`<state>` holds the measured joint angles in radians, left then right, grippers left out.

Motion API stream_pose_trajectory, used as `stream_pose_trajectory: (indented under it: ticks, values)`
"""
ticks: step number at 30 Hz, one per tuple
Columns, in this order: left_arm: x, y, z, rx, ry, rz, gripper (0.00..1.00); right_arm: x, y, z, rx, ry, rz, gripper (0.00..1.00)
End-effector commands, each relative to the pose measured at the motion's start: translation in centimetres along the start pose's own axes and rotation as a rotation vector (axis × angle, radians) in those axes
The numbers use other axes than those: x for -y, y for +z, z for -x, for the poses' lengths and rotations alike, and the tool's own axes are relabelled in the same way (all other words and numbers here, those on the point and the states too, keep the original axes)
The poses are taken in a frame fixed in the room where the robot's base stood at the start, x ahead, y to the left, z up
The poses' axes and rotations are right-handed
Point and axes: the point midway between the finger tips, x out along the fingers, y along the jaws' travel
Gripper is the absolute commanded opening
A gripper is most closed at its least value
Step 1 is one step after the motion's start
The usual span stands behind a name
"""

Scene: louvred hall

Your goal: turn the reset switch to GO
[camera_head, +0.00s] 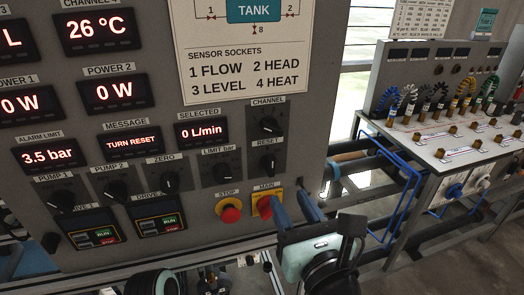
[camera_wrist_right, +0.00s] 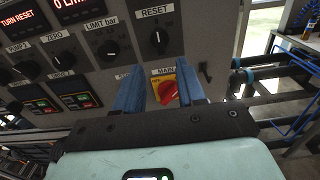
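The reset switch (camera_head: 269,164) is a black knob on the grey panel, labelled RESET, below the CHANNEL knob. It also shows in the right wrist view (camera_wrist_right: 155,47), clear of the fingers; its position marks are too small to read. The message display (camera_head: 132,142) reads TURN RESET. My right gripper (camera_head: 287,196) is open, with two blue fingers apart, low and to the right of the reset switch. In the right wrist view the red MAIN switch (camera_wrist_right: 169,92) on its yellow plate appears between the fingers (camera_wrist_right: 158,75); I cannot tell if they touch it. My left gripper is not in view.
The red STOP button (camera_head: 229,211) is left of MAIN. The LIMIT bar knob (camera_head: 222,173) is left of RESET. Drive boxes (camera_head: 158,220) sit lower left. A bench with coiled cables (camera_head: 450,135) and blue pipes (camera_head: 400,190) stand to the right.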

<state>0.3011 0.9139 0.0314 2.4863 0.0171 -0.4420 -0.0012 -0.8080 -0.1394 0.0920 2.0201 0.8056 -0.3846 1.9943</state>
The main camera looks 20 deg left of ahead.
Motion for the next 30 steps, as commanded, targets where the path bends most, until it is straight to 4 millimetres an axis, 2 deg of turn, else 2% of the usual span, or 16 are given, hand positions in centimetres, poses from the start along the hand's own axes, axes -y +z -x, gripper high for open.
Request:
stream_pose_trajectory:
  ticks: [8,26,30]
  values:
    - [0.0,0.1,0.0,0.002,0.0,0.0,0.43,0.0,0.0,-1.2,-0.001,0.0,0.001,0.39]
    - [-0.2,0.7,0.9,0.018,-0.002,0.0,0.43,-0.1,0.0,-9.5,-0.001,0.0,0.002,0.39]
    - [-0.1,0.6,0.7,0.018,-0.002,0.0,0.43,0.0,0.0,-9.3,0.0,-0.001,0.001,0.39]
